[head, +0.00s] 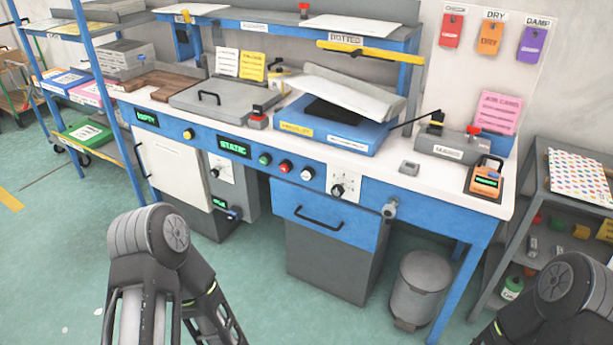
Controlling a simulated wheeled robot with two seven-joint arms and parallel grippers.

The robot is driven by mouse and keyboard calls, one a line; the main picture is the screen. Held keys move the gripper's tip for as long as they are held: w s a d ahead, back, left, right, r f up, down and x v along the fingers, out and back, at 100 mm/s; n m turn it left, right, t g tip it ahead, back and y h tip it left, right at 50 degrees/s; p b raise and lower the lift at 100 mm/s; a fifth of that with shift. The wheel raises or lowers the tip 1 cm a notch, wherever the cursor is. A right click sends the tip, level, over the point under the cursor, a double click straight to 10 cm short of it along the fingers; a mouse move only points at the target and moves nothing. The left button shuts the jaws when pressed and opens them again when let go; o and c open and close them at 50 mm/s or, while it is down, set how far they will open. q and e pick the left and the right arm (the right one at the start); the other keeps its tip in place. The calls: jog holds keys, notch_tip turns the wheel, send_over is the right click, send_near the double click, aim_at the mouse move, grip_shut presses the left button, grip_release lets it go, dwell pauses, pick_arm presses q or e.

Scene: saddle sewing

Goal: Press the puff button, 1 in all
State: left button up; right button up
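Round push buttons sit along the blue front edge of the workbench (350,178): a yellow one (188,134) at the left, then a green one (264,159), a red one (285,167) and a pale one (307,174) right of the STATIC display (234,148). I cannot read which is the puff button. Only dark links of my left arm show at the bottom left, and of my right arm at the bottom right. Both arms are apart from the bench. Neither gripper's fingertips are in view.
On the bench are a grey lidded plate (222,95), an open press with a blue base (335,132), a grey labelled box (447,142) and an orange handheld device (486,178). A grey bin (416,288) stands below. Open green floor lies before the bench.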

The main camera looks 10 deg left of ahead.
pick_arm(q)
grip_shut()
dwell(1.4)
